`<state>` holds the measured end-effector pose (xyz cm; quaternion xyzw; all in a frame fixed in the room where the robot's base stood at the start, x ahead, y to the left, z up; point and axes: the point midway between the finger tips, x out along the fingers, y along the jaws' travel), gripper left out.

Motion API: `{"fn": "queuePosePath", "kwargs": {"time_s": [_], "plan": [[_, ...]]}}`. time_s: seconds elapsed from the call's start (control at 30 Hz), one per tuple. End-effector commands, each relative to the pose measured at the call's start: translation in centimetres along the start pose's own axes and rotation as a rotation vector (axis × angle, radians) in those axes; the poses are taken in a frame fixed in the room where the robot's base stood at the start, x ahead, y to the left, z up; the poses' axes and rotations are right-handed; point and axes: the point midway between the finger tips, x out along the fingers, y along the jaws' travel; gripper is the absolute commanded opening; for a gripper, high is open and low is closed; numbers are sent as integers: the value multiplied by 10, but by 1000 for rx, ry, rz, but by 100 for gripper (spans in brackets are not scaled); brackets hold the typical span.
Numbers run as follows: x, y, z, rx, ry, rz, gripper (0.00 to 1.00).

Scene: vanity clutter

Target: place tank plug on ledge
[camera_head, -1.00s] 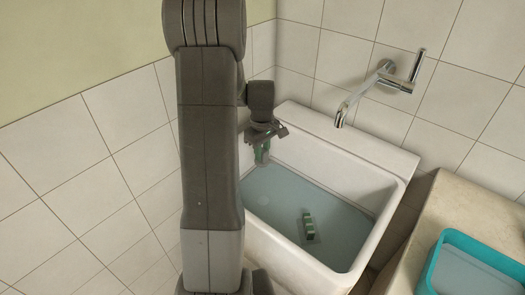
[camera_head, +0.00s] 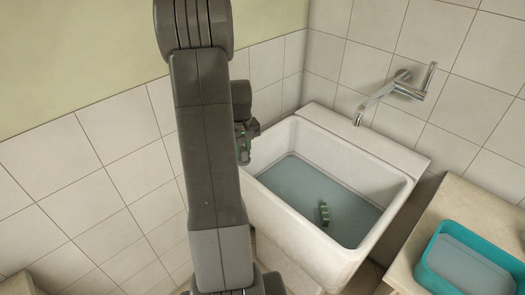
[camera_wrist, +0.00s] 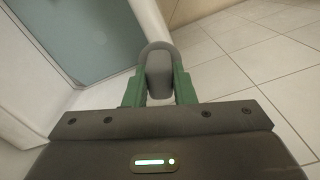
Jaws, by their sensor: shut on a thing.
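My gripper (camera_head: 244,150) shows partly past my arm in the head view, at the left of the white sink and near its left rim. In the wrist view my gripper (camera_wrist: 158,88) has its green fingers shut on a grey, rounded piece, which I take to be the tank plug (camera_wrist: 159,72). Its lower part is hidden by the gripper. The plug shows beyond the fingertips, with the sink's pale rim behind it. The sink (camera_head: 402,190) has a flat white ledge (camera_head: 372,146) along its back, bare of objects.
A chrome tap (camera_head: 385,90) juts from the wall above the ledge. A teal tub (camera_head: 430,255) stands on the stone counter (camera_head: 450,205) at right. Tiled walls close the corner.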

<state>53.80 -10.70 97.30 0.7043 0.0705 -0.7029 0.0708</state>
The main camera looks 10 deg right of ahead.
Motion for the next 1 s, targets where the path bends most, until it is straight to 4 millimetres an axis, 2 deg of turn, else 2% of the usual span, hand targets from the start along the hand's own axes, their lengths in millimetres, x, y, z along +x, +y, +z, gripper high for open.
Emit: {"fn": "queuePosePath", "kwargs": {"time_s": [0.03,0.13,0.3,0.5,0.7,1.0], "plan": [[10,-15,-7,16,0,0,0],[32,-46,-19,74,-1,0,0],[70,-76,-29,143,-1,0,0],[117,-92,-34,179,0,0,0],[160,-99,-35,193,0,0,0],[203,-102,-36,199,0,0,0]]}}
